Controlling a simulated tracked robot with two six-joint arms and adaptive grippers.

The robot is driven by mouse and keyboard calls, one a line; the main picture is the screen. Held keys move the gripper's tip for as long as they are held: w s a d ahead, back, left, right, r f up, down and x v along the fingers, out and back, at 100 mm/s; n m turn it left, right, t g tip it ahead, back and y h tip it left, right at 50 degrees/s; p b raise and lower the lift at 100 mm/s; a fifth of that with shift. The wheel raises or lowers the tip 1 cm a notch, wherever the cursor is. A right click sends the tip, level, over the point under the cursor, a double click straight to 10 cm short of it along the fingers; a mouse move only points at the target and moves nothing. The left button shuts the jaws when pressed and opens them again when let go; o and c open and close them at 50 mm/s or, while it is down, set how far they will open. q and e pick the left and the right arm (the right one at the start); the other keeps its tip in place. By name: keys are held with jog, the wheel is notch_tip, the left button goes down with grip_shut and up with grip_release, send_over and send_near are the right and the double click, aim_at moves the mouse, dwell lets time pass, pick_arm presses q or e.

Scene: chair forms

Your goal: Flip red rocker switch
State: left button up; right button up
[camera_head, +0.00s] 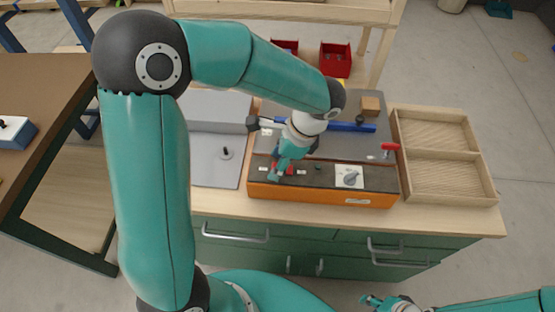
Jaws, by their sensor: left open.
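An orange control box (325,199) with a dark sloped top panel stands on the wooden workbench. A small patch of red, seemingly the red rocker switch (288,170), shows on the left part of the panel, mostly hidden by my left gripper. My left gripper (276,175) is open, pointing down at the panel right at the switch; whether it touches is too small to tell. My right gripper (370,301) is low at the bottom edge, in front of the bench and well away from the box. Its jaws are too small to read.
On the panel are a white-plated rotary knob (349,177) and a small dark knob (317,167). A red-handled lever (390,147) and a blue bar (352,127) lie behind. A grey panel (205,172) is left, a wooden tray (443,147) right. Red bins (335,59) stand at the back.

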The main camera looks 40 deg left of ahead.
aim_at(295, 171)
pick_arm(q)
jog(key=v, duration=1.2)
jog(key=shift+a+f, duration=0.1)
